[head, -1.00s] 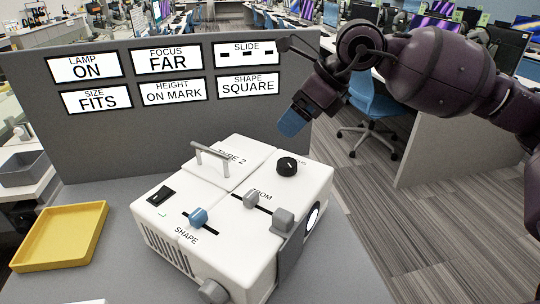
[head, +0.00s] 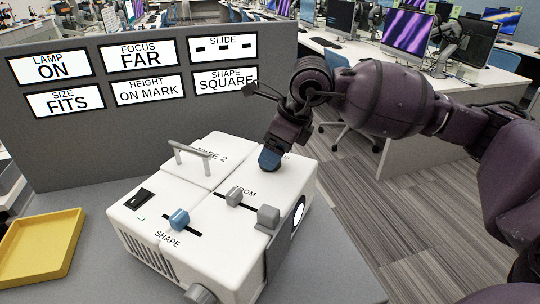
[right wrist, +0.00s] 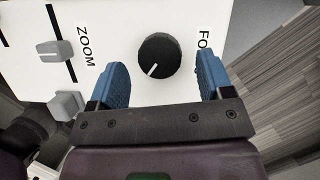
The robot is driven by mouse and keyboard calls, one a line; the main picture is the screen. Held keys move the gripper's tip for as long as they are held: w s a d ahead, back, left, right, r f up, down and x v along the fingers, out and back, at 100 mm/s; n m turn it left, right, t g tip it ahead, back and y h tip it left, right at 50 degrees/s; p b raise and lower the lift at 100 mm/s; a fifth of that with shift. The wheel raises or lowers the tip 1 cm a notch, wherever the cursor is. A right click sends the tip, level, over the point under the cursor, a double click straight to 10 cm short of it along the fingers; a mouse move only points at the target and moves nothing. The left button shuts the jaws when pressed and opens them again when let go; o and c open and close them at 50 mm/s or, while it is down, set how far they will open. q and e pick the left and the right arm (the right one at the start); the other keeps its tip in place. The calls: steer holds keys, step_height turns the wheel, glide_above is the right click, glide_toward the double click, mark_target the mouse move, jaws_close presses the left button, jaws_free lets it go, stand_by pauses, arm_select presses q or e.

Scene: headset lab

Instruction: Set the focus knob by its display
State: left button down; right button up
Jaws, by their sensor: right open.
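The focus knob (right wrist: 159,55) is a round black dial with a white pointer line, on top of the white projector box (head: 150,210). In the right wrist view its pointer aims toward the lower left. In the head view my right gripper (head: 269,160) hides the knob. The focus display (head: 141,57) on the grey panel reads FAR. My left gripper is not in view.
The zoom slider (head: 234,196), the blue shape slider (head: 179,219), a black lamp switch (head: 139,199) and a metal handle (head: 192,158) stand up from the box. Other displays read ON, FITS, ON MARK and SQUARE. A yellow tray (head: 42,250) lies at the left.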

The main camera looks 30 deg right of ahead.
steer(key=shift+x, duration=0.95)
